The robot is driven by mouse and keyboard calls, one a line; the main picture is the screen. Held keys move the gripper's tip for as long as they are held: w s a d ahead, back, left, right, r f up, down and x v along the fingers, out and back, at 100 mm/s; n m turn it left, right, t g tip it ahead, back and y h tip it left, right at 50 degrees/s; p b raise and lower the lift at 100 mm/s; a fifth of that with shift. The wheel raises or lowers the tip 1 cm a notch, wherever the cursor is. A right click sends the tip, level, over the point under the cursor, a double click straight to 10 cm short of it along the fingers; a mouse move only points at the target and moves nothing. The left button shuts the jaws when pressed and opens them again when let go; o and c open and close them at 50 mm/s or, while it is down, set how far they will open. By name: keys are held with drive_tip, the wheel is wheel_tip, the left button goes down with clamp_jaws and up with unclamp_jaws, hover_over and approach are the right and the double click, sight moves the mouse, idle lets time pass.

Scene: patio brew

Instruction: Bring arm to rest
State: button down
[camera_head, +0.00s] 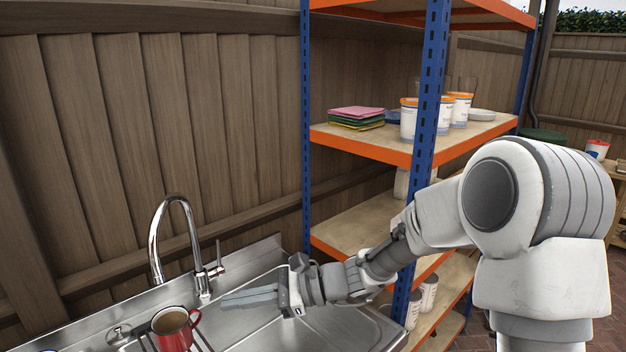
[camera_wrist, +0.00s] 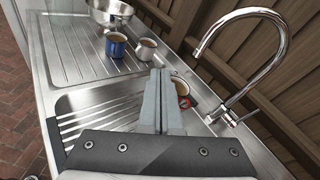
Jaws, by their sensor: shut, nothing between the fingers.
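My gripper (camera_head: 224,301) reaches left over the steel sink (camera_head: 335,328) in the head view, with its fingers together and nothing between them. The closed fingers also show in the wrist view (camera_wrist: 160,76), pointing along the counter. A red mug (camera_head: 174,330) with brown contents stands left of the fingertips in the head view. In the wrist view the red mug (camera_wrist: 183,102) is partly hidden behind the fingers. My arm stretches from the right side of the head view, bent, with the forearm in front of the shelf.
The chrome faucet (camera_head: 180,235) rises behind the sink, close to my gripper. A blue-and-orange shelf (camera_head: 427,85) stands behind my arm. On the drainboard (camera_wrist: 75,50) are a blue mug (camera_wrist: 116,45), a white mug (camera_wrist: 145,49) and a metal pot (camera_wrist: 110,12). A wooden fence closes the back.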

drive_tip(key=s+d+r+n+t+h, duration=0.2)
drive_tip(key=s+d+n+h, duration=0.3)
drive_tip(key=d, duration=0.4)
drive_tip(key=s+d+r+n+t+h, duration=0.2)
drive_tip(key=s+d+n+h, duration=0.2)
drive_tip(key=d, duration=0.6)
drive_tip(key=s+d+r+n+t+h, duration=0.2)
drive_tip(key=s+d+n+h, duration=0.3)
drive_tip(key=s+d, duration=0.3)
drive_tip(key=shift+s+d+n+t+h, duration=0.3)
drive_tip(key=shift+d+h, duration=0.4)
drive_tip(key=shift+d, duration=0.25)
